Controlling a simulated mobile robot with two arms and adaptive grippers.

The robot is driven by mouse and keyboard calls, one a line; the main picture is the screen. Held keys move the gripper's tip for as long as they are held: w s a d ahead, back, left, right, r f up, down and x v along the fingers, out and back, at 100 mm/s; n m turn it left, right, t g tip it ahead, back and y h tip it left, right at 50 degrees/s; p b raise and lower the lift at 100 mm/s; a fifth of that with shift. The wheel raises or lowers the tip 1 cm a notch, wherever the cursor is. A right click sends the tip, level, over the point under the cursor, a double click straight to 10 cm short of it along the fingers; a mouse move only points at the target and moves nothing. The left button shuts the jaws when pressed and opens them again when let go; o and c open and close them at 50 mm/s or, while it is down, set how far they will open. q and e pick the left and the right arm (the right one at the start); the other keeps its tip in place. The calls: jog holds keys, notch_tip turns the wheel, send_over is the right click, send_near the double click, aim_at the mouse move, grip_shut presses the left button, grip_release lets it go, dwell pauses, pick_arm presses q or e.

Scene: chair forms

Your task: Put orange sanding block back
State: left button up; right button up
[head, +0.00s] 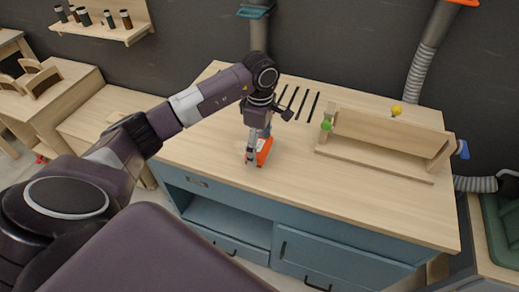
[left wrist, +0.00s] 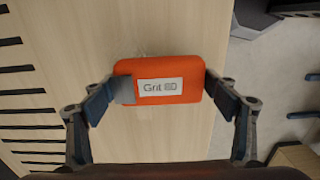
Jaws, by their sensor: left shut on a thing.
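The orange sanding block (head: 264,151) is at the left part of the wooden workbench top (head: 290,175) in the head view. In the left wrist view the block (left wrist: 190,67) carries a white label reading "Grit" and a number that is hard to read. My left gripper (head: 256,152) comes down on it from above. In the left wrist view its two fingers (left wrist: 166,90) are at the block's left and right ends, shut on it. I cannot tell whether the block touches the bench top. My right gripper is not in view.
A wooden rack (head: 385,140) with a green knob (head: 326,126) and a yellow knob (head: 397,110) stands at the bench's right. Dark slots (head: 300,103) lie behind the gripper. A wall shelf (head: 105,30) holds jars at the upper left. The front bench top is clear.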

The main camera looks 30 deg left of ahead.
aim_at(259, 152)
pick_arm(q)
notch_tip(259, 152, down, 2)
jog(key=shift+f, duration=0.55)
jog(key=o, duration=1)
jog(key=shift+r, duration=0.1)
jog(key=shift+r+p, duration=0.15)
jog(key=shift+p, duration=0.15)
jog(key=shift+w+r+b, duration=0.1)
jog(key=shift+r+b, duration=0.25)
notch_tip(259, 152, up, 10)
jog(key=b, duration=0.3)
jog(key=shift+r, duration=0.6)
